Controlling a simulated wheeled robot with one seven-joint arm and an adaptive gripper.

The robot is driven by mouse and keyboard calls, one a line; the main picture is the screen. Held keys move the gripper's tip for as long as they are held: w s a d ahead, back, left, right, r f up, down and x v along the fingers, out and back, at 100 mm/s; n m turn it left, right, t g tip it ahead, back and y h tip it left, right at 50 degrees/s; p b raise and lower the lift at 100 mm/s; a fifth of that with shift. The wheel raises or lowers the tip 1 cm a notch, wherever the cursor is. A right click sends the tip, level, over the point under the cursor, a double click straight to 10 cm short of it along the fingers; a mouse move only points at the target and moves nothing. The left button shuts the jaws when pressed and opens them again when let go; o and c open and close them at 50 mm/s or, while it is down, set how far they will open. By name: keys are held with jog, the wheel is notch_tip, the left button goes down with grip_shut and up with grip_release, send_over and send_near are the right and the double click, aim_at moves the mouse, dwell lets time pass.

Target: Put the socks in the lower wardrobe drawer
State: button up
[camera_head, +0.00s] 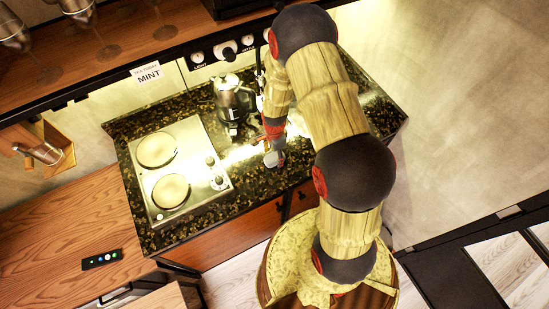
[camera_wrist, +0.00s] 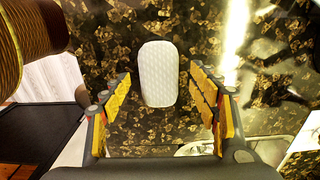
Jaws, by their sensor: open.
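A white, rounded, quilted-looking object (camera_wrist: 158,74) lies on the dark speckled counter (camera_wrist: 105,32) in the wrist view. It may be the socks, but I cannot tell for sure. My gripper (camera_wrist: 160,84) is open, with its yellow-padded fingers on either side of this object and visible gaps to it. I cannot tell how far above the counter the fingers are. In the head view my gripper (camera_head: 274,157) is over the front part of the counter, right of the hob, and my arm hides part of the counter. No lower wardrobe drawer can be made out for certain.
A two-plate hob (camera_head: 196,184) and a dark kettle (camera_head: 229,92) stand on the counter. Wooden fronts (camera_head: 236,233) are below it. A shelf (camera_head: 125,42) overhangs the back. A small black control strip (camera_head: 101,260) lies on the wooden top at left.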

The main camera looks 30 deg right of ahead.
jog(key=shift+f, duration=0.7)
jog(key=shift+c, duration=0.3)
jog(key=c, duration=1.3)
jog(key=shift+r, duration=0.2)
